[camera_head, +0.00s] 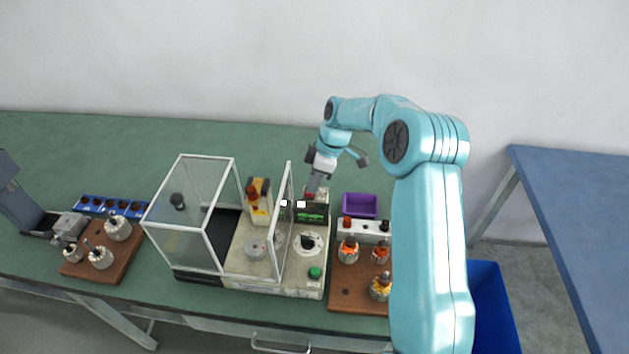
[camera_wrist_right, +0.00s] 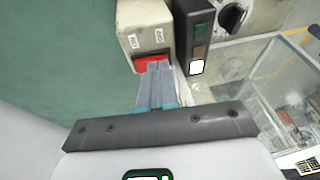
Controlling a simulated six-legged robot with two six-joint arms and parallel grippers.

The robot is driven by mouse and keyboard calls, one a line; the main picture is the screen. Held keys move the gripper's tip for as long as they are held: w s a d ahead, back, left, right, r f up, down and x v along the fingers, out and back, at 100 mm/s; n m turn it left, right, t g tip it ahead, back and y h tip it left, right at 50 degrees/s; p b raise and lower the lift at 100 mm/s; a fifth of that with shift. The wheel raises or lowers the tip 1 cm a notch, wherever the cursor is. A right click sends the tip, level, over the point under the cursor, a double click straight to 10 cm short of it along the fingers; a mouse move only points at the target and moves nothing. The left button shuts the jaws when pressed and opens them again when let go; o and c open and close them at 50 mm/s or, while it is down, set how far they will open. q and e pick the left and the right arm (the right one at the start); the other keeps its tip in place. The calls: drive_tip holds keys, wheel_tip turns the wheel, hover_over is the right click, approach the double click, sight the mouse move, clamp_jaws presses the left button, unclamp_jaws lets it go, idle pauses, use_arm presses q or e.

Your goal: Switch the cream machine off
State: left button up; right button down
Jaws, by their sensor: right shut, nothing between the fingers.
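The cream machine (camera_head: 313,285) stands on the green bench, with a black dial (camera_head: 308,242), a green button (camera_head: 314,272) and a dark display panel (camera_head: 312,212). A clear framed guard (camera_head: 182,228) covers its left part. At its back right corner is a cream switch box with a red switch (camera_wrist_right: 152,62), which has ON and OFF labels beside it in the right wrist view. My right gripper (camera_wrist_right: 158,66) is shut and empty, its fingertips at the red switch, partly covering it. Whether they touch, and which way the switch is set, I cannot tell. My left gripper is not in view.
Right of the machine are a purple tray (camera_head: 360,205) and a brown board (camera_head: 352,300) with several wound parts. At left are a blue rack (camera_head: 90,205), another brown board (camera_head: 92,274) and a grey device (camera_head: 25,210). The bench behind the machine is clear.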

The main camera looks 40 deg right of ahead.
drive_tip(key=f+b, duration=0.1)
drive_tip(key=b, duration=0.1)
drive_tip(key=f+h+b, duration=0.1)
drive_tip(key=b, duration=0.2)
drive_tip(key=shift+s+a+t, duration=0.15)
drive_tip(key=shift+a+t, duration=0.05)
drive_tip(key=shift+t, duration=0.2)
drive_tip(key=shift+s+a+r+p, duration=0.1)
drive_tip(key=shift+a+r+p, duration=0.05)
drive_tip(key=shift+r+p, duration=0.55)
drive_tip(key=shift+d+f, duration=0.1)
drive_tip(key=shift+d, duration=0.15)
drive_tip(key=shift+w+d+r+p, duration=0.2)
drive_tip(key=shift+w+d+p, duration=0.1)
drive_tip(key=shift+w+p, duration=0.15)
drive_tip(key=shift+w+d+f, duration=0.15)
drive_tip(key=shift+d, duration=0.1)
drive_tip(key=shift+a, duration=0.1)
